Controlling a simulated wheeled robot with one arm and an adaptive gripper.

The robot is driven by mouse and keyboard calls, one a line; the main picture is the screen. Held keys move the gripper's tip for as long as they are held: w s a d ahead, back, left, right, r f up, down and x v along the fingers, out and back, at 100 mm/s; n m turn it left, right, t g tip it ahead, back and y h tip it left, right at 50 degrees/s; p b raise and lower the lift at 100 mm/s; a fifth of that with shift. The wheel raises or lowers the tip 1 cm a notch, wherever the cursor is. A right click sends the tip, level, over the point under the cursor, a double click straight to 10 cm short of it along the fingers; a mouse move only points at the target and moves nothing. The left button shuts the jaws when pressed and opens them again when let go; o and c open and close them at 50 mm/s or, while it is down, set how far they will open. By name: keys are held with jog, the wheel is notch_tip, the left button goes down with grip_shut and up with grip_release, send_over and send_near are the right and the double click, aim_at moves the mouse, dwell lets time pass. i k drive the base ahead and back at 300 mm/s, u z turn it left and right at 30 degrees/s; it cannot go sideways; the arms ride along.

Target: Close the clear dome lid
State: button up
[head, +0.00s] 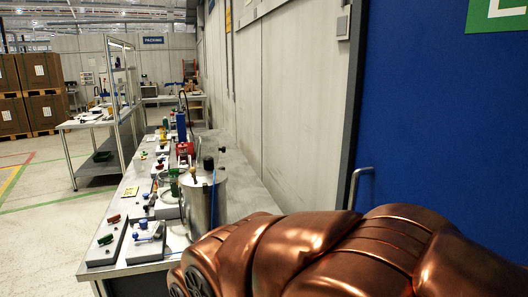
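I cannot clearly make out a clear dome lid in the head view; it may be too small to tell or hidden. A steel drum-like vessel (205,200) stands upright on the long workbench (262,200), with dark fittings on top. A green funnel-like piece (174,182) is just left of it. The large copper-coloured parts at the lower right are my own arm, and they cover the near right end of the bench. My gripper is not in view.
Grey blocks with a green and red handle (108,238) and a blue-handled valve (148,232) sit at the bench's near left. More small items line the bench. A wall and blue door (445,120) border the right. Floor at left (45,220) is clear.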

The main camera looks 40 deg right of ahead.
aim_at(223, 150)
jog(key=z, duration=0.95)
jog(key=i, duration=1)
